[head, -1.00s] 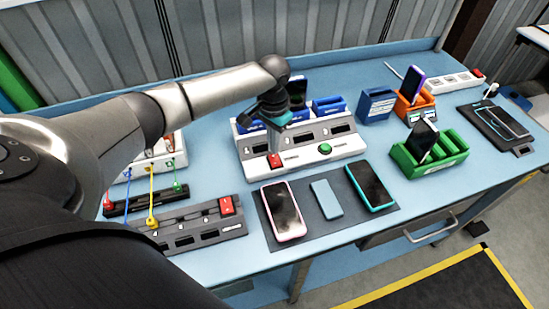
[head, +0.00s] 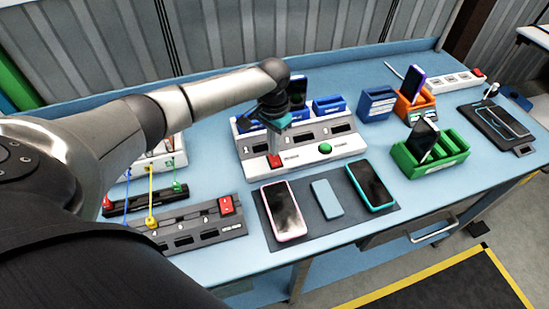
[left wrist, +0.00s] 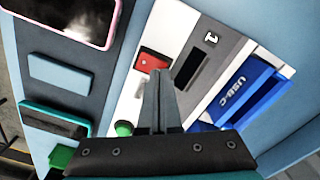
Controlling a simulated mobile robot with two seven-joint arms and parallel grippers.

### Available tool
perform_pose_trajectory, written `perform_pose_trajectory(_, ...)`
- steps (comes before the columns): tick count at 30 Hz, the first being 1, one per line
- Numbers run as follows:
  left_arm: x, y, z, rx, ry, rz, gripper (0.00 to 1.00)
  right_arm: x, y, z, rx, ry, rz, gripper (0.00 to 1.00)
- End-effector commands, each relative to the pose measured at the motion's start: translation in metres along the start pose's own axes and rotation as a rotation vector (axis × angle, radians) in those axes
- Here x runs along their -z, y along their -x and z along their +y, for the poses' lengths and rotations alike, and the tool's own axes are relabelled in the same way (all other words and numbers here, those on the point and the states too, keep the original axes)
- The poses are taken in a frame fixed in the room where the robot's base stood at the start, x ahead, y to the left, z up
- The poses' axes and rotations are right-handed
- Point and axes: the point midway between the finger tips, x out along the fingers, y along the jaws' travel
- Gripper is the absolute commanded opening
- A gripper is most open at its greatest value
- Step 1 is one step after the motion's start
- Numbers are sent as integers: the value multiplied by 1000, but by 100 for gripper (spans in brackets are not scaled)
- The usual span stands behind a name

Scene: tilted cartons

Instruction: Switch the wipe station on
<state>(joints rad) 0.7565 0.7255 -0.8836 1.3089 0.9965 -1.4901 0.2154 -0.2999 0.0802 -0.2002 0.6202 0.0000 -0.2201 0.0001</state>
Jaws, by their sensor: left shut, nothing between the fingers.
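A white and grey station (head: 343,148) with numbered slots stands in the middle of the bench; I take it as the wipe station, though its label is not readable. It has a red switch (head: 274,161) at its front left and a green button (head: 325,148). My left gripper (head: 274,150) is shut and empty, pointing down at the red switch. In the left wrist view its fingertips (left wrist: 160,73) overlap the lower edge of the red switch (left wrist: 153,62); I cannot tell whether they touch. The fingers partly hide the switch. My right gripper is not in view.
A dark mat (head: 338,224) with several phones lies in front. Blue bins (head: 328,104) stand behind the station. Green (head: 436,168) and orange (head: 412,107) racks with phones stand to the right.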

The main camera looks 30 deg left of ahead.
Motion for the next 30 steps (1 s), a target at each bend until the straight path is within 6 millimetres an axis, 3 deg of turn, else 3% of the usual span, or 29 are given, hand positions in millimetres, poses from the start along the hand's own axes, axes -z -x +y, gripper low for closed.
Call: perform_pose_trajectory(30,-1,-13,1,0,-1,-3,0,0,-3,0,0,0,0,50)
